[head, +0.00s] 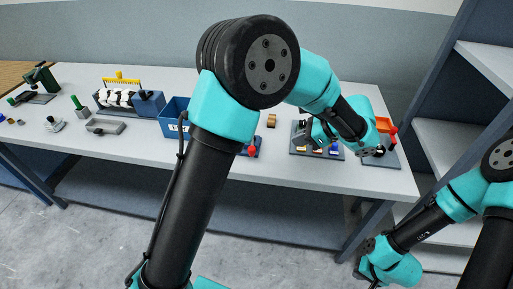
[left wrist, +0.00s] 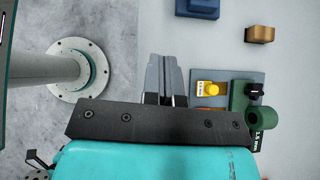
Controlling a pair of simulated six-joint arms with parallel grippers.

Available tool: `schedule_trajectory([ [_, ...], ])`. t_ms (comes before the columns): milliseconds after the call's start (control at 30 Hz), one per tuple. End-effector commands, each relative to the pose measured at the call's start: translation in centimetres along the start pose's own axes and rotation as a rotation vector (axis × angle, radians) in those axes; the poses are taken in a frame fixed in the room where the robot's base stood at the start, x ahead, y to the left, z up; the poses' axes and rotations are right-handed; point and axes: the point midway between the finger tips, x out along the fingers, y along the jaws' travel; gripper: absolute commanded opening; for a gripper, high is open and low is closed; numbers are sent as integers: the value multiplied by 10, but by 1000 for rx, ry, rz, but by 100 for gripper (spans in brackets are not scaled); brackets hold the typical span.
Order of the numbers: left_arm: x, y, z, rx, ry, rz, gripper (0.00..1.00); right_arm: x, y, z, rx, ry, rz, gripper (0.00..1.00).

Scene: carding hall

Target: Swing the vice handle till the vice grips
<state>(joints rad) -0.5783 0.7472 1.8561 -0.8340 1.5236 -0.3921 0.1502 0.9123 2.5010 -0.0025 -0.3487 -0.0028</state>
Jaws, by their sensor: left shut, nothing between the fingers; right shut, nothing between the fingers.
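I cannot tell for sure which thing is the vice. A dark green tool (head: 42,78) on a dark base plate at the far left back of the table may be it; its handle is too small to make out. My left gripper (head: 376,152) is far from it, at the right part of the table. In the left wrist view its two grey fingers (left wrist: 164,78) are together and empty, beside a panel (left wrist: 232,78) with a yellow knob (left wrist: 210,89) and a dark green cylinder (left wrist: 262,118). My right gripper (head: 375,276) is low at the right, in front of the table, its fingers hardly visible.
A blue bin (head: 173,118) stands mid-table, partly behind my left arm. A red knob (head: 251,150) shows beside the arm. Shelves (head: 460,135) stand at the right.

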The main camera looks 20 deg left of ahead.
Motion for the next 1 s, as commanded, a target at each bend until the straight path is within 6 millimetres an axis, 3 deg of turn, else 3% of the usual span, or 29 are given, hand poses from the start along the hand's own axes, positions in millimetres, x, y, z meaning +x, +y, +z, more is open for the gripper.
schedule_trajectory([
  [267, 2, 0, 0, 0, 2, 2, 0, 0, 0, 0, 0, 0, 0, 0],
  [467, 14, 0, 0, 1, 2, 4, 0, 0, 0, 0, 0, 0, 0, 0],
  [1000, 100, 1, -1, 0, 3, 6, 0, 0, 0, 0, 0, 0, 0, 0],
])
